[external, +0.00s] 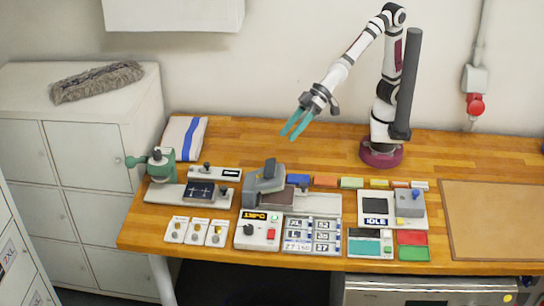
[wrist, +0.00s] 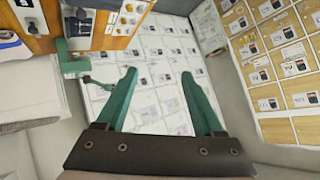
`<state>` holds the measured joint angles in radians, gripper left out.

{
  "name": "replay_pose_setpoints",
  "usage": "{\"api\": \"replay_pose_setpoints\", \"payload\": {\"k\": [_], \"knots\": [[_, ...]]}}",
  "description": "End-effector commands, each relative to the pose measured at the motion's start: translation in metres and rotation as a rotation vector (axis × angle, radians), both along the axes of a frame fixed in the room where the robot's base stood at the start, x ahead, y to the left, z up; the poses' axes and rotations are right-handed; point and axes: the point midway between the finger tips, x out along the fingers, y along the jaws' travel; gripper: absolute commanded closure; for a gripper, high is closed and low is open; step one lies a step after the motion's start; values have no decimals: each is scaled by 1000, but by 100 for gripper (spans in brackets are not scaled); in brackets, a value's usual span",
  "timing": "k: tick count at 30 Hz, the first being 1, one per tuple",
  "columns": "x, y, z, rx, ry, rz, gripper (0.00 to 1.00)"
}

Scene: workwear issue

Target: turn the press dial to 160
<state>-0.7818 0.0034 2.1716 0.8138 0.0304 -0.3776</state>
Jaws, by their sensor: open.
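The heat press (external: 264,190) stands on the wooden bench in the external view. Its front control box (external: 258,231) has a display that seems to read 135°C, though the digits are small. The black dial (external: 248,230) is on the left of that box, with a red button (external: 271,234) to its right. My gripper (external: 294,130) hangs open and empty in the air above the back of the bench, well apart from the dial. The wrist view shows its teal fingers (wrist: 160,95) spread, with no dial visible between them.
A card of numbered labels (external: 312,236) lies right of the control box. Small plates with knobs (external: 196,231) lie to its left. A green hand press (external: 160,165) stands further left. A device reading IDLE (external: 378,212) is on the right. A brown mat (external: 500,222) is clear.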

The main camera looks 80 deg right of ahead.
Motion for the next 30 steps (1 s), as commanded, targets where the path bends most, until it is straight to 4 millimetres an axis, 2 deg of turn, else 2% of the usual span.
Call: {"api": "replay_pose_setpoints", "payload": {"k": [1,3,6,9,10,12,15,18,21,25,30], "knots": [[0,23,-5,-8,-60,5,31],[1,48,-9,-28,-158,-17,31],[-5,71,-18,-87,-282,-51,31],[-18,86,-29,-174,-399,-86,31],[-21,87,-38,-200,-423,-95,31],[-17,83,-83,-202,-416,-96,31],[-17,82,-135,-196,-416,-98,31],[-17,83,-177,-191,-417,-99,31],[-16,83,-201,-186,-417,-101,31],[-6,88,-212,-182,-417,-106,31],[32,106,-229,-181,-416,-107,31]]}}
